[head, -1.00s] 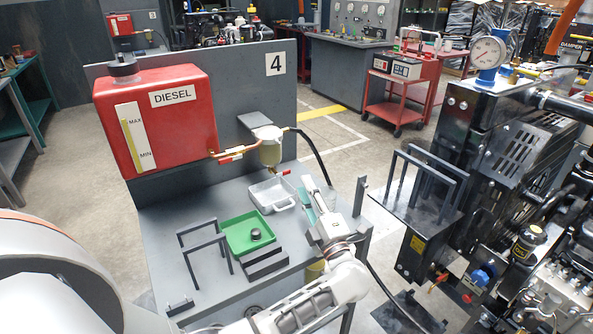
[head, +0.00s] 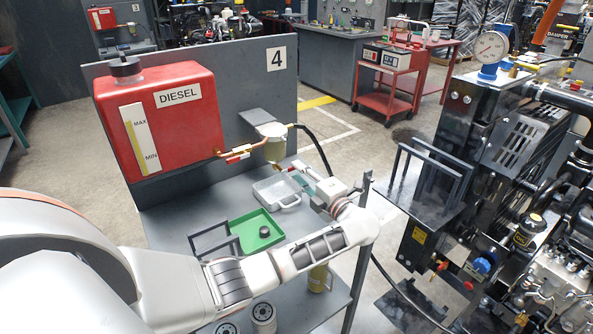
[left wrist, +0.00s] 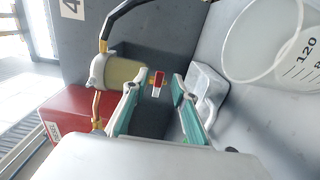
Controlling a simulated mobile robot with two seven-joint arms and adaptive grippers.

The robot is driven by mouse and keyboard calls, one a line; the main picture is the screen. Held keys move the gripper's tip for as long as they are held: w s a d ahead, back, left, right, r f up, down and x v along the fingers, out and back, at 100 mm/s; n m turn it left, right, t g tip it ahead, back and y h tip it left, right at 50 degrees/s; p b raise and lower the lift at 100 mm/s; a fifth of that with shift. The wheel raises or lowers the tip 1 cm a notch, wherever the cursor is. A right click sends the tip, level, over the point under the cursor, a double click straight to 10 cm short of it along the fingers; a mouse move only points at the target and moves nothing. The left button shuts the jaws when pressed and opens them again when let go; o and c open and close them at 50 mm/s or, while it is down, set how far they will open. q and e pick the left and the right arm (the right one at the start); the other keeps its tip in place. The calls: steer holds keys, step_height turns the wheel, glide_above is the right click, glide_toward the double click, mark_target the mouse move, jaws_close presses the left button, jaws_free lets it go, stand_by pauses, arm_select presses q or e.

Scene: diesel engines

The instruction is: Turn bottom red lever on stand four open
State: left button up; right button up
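Stand four carries a red diesel tank (head: 160,120) and a fuel filter (head: 272,140) on its grey back panel. In the left wrist view, the small red bottom lever (left wrist: 157,78) shows beside the filter bowl (left wrist: 122,70). My left gripper (head: 298,172) is just below and right of the filter in the head view. Its teal-padded fingers (left wrist: 156,86) are open and empty, with the lever appearing between the tips; I see no contact. Another red lever (head: 237,158) sits on the copper pipe left of the filter. My right gripper is not in view.
A black hose (head: 318,150) hangs right of the filter. In the wrist view, a clear measuring vessel (left wrist: 275,40) is close at the right.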

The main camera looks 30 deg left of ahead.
arm_select(q)
steer(key=shift+x, duration=1)
steer(key=shift+c, duration=0.4)
jaws_close()
